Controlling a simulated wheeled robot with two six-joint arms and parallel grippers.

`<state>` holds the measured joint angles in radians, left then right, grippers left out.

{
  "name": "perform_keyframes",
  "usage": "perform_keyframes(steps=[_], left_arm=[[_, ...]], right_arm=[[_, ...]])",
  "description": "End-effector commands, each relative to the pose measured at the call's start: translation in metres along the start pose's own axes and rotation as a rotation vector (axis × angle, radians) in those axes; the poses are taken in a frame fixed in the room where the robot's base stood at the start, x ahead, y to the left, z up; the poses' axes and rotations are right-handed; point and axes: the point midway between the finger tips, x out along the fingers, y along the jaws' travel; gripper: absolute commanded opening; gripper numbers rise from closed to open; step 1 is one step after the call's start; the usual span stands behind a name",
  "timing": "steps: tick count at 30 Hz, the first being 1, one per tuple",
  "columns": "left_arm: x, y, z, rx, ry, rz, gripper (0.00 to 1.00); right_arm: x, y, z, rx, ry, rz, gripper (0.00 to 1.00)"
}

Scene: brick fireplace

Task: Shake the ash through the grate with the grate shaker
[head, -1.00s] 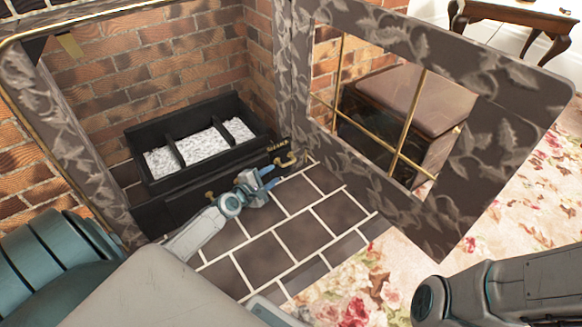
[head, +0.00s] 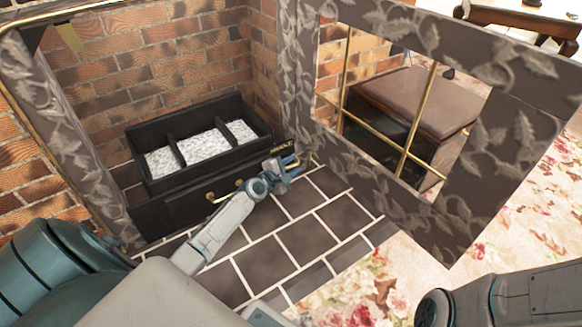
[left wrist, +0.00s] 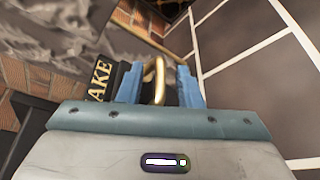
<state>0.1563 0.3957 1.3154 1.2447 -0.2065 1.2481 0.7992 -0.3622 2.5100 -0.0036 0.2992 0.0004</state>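The black grate (head: 150,178) stands in the brick fireplace with pale grey ash (head: 205,147) in its compartments. The grate shaker, a brass loop handle (left wrist: 157,80), shows in the left wrist view beside a black plate (left wrist: 102,84) whose visible letters read "AKE". My left gripper (head: 291,165) is at the grate's right front corner. In the left wrist view its blue fingers (left wrist: 159,88) stand apart, one on each side of the brass handle, with a gap showing at the right finger. In the head view the gripper mostly hides the handle. My right gripper is not visible.
A drawer front with brass knobs (head: 211,197) lies below the grate. An open patterned door (head: 345,187) with brass bars stands close right of my left gripper. Dark hearth tiles (head: 297,237) are clear in front. A brown-topped stool (head: 425,100) shows through the door.

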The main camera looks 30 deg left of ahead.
Motion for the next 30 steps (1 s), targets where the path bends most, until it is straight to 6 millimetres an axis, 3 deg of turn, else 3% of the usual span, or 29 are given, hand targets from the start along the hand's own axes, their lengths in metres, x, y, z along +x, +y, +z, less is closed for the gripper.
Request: perform_keyframes(steps=[1,5,16,25,30], left_arm=[[0.0,0.0,0.0,0.0,0.0,0.0,0.23],[0.0,0.0,0.0,0.0,0.0,-0.001,0.0],[-0.001,-0.002,0.001,-0.001,0.0,-0.003,0.0],[-0.013,-0.021,0.032,-0.005,-0.001,-0.006,0.0],[-0.014,-0.027,0.035,-0.004,-0.002,-0.005,0.0]], right_arm=[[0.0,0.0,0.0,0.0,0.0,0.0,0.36],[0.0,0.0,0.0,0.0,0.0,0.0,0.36],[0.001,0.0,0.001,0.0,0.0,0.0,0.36],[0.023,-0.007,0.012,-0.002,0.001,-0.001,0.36],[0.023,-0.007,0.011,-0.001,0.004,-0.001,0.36]])
